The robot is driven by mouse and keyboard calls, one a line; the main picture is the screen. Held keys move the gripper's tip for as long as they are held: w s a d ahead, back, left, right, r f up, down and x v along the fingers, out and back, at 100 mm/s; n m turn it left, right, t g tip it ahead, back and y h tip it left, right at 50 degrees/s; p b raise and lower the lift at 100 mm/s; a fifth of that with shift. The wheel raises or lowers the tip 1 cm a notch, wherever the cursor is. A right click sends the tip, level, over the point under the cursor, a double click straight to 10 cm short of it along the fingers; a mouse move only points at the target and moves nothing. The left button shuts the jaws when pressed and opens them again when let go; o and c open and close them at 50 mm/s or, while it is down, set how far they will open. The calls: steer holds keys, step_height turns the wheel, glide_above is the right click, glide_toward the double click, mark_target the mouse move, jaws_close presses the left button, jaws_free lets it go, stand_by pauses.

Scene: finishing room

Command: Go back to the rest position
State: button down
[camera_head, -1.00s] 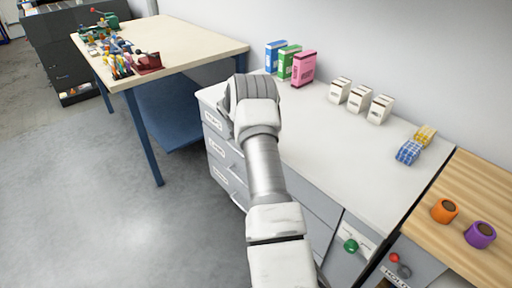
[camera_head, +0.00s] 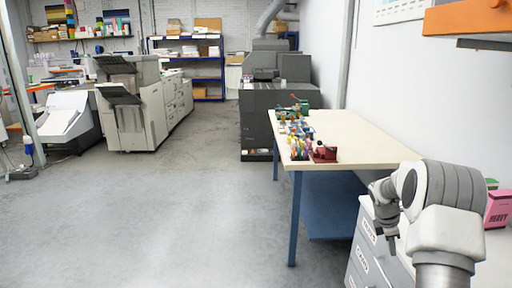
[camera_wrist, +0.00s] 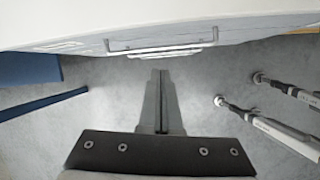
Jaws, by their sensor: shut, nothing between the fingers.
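My gripper (camera_head: 391,246) hangs pointing down in front of the labelled drawer cabinet (camera_head: 367,254), at the right of the head view. In the wrist view my gripper (camera_wrist: 161,74) is shut, its two fingers together with nothing between them. Below the fingers is bare grey floor. A drawer handle (camera_wrist: 160,50) of the cabinet shows beyond the fingertips in the wrist view. My arm reaches up from the bottom right of the head view and hides part of the cabinet.
A cream-topped table (camera_head: 352,133) with blue legs stands beside the cabinet, with small tools and a red stapler-like thing (camera_head: 323,153) on it. A pink box (camera_head: 498,208) stands on the cabinet. Grey machines (camera_head: 136,103) stand farther back. The floor (camera_head: 150,220) at left is clear.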

steer(key=s+a+r+m+t+y+p, duration=0.1)
steer(key=s+a+r+m, duration=0.3)
steer(key=s+a+r, duration=0.5)
steer(key=s+a+r+m+t+p, duration=0.1)
steer(key=s+a+r+m, duration=0.15)
steer(key=a+r, duration=0.75)
steer(key=s+a+r+m+t+y, duration=0.1)
steer(key=s+a+r+m, duration=0.1)
steer(key=s, duration=0.5)
steer(key=s+a+r+m+t+y+p, duration=0.1)
steer(key=s+a+r+m, duration=0.1)
steer(key=s+a+m, duration=0.2)
steer(key=s+a+r+m+y, duration=0.1)
steer(key=s+a+r+m, duration=0.1)
steer(key=s, duration=0.8)
steer(key=shift+a+r+m+t+p, duration=0.15)
steer(key=shift+a+m+t+p, duration=0.35)
steer(key=shift+a, duration=0.7)
steer(key=shift+s+d, duration=0.1)
steer(key=shift+d, duration=0.05)
